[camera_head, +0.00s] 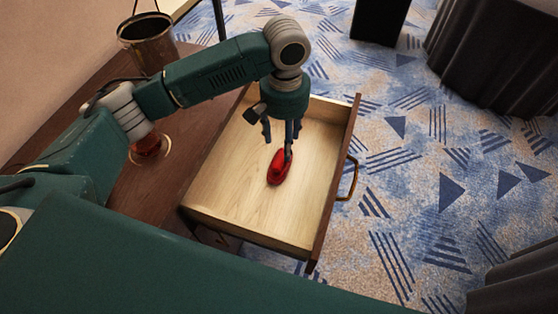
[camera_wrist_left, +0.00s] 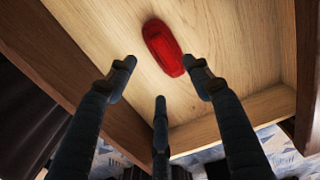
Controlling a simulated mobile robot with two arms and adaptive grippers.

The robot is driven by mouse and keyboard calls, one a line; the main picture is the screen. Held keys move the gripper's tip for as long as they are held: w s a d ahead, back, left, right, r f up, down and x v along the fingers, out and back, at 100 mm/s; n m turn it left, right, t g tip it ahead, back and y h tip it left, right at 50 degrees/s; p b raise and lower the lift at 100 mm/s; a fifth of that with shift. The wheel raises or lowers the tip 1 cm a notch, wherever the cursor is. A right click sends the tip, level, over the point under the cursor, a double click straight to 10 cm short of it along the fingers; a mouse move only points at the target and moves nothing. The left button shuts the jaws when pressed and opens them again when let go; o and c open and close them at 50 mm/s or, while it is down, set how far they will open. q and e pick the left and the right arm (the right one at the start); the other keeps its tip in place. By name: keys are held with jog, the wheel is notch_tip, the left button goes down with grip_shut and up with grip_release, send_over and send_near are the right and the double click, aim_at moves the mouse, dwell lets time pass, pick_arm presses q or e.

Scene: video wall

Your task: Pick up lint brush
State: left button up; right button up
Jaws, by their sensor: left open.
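The red lint brush (camera_head: 279,168) lies on the floor of the open wooden drawer (camera_head: 232,190), near its middle. My left gripper (camera_head: 280,140) points down into the drawer, close to the brush, with one finger partly in front of it. In the left wrist view, the brush (camera_wrist_left: 163,47) lies beyond the fingertips and the fingers of the gripper (camera_wrist_left: 160,82) are spread apart with nothing between them. I cannot tell how high the fingertips are above the drawer floor. My right gripper is not in view.
The drawer's walls surround the brush, and its front panel (camera_head: 338,180) has a metal handle (camera_head: 349,178). A metal bucket (camera_head: 148,45) and a reddish glass item (camera_head: 147,146) stand on the brown cabinet top (camera_head: 84,102). Patterned carpet is open to the right; dark draped furniture (camera_head: 505,55) stands farther back.

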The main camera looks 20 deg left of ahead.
aim_at(281, 158)
pick_arm(q)
notch_tip(281, 158, down, 3)
jog(key=shift+r, duration=0.2)
jog(key=shift+f, duration=0.35)
jog(key=f, duration=0.4)
jog(key=shift+w+a, duration=0.2)
jog(key=shift+a, duration=0.2)
jog(key=shift+f, duration=0.65)
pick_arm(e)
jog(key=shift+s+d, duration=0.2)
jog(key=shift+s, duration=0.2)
pick_arm(q)
jog(key=c, duration=0.3)
grip_shut()
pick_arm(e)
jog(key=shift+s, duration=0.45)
pick_arm(q)
jog(key=shift+r, duration=0.15)
